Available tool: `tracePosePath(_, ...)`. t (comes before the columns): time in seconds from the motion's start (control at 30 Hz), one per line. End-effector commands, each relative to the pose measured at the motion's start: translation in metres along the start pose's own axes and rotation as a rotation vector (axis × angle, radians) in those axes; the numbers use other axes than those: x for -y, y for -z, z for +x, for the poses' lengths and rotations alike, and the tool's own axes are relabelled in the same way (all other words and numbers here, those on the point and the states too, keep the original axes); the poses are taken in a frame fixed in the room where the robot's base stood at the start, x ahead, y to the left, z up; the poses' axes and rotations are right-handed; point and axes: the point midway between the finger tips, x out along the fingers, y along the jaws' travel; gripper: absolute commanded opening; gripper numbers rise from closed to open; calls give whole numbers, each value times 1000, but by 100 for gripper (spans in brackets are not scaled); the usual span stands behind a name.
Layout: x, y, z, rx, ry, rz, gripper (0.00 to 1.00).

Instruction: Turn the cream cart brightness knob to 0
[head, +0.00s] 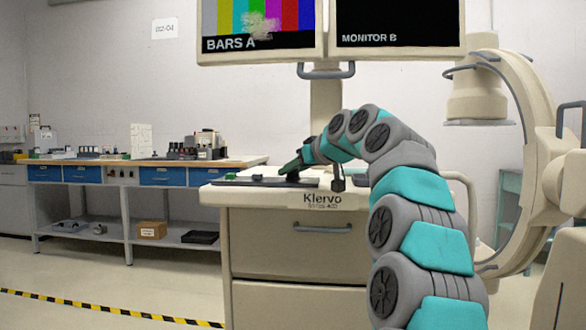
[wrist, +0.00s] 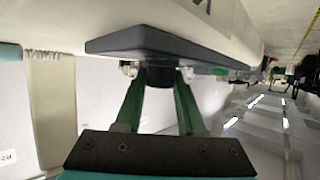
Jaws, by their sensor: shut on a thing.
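The cream cart (head: 300,240), labelled Klervo, stands in the middle of the head view. A dark flat panel (head: 262,182) lies on its top and also shows in the wrist view (wrist: 200,58). In the wrist view a short dark round knob (wrist: 158,76) sticks out of this panel. My gripper (wrist: 158,96) has its green fingers on both sides of the knob, shut on it. In the head view my gripper (head: 292,167) is low over the panel and hides the knob. The knob's markings and pointer are not visible.
Above the cart are a left monitor (head: 258,28) with colour bars marked BARS A and a dark right monitor (head: 395,22) marked MONITOR B. A large C-shaped machine (head: 535,160) stands at the right. A workbench (head: 130,163) stands at the left, with open floor before it.

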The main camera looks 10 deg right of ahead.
Motion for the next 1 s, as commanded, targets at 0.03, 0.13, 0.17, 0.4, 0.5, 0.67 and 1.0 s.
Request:
tracePosePath(0.03, 0, 2, 0, -2, 12, -4, 0)
tracePosePath(0.13, 1, 1, 1, 0, 34, -14, 0)
tracePosePath(0.17, 0, 1, 1, 0, 38, -15, 0)
tracePosePath(0.4, -1, 1, 0, -2, 55, -24, 0)
tracePosePath(0.5, 0, 1, 0, -2, 57, -25, 0)
tracePosePath(0.67, 0, 1, 0, -2, 57, -24, 0)
tracePosePath(1.0, 0, 1, 0, -1, 58, -24, 66)
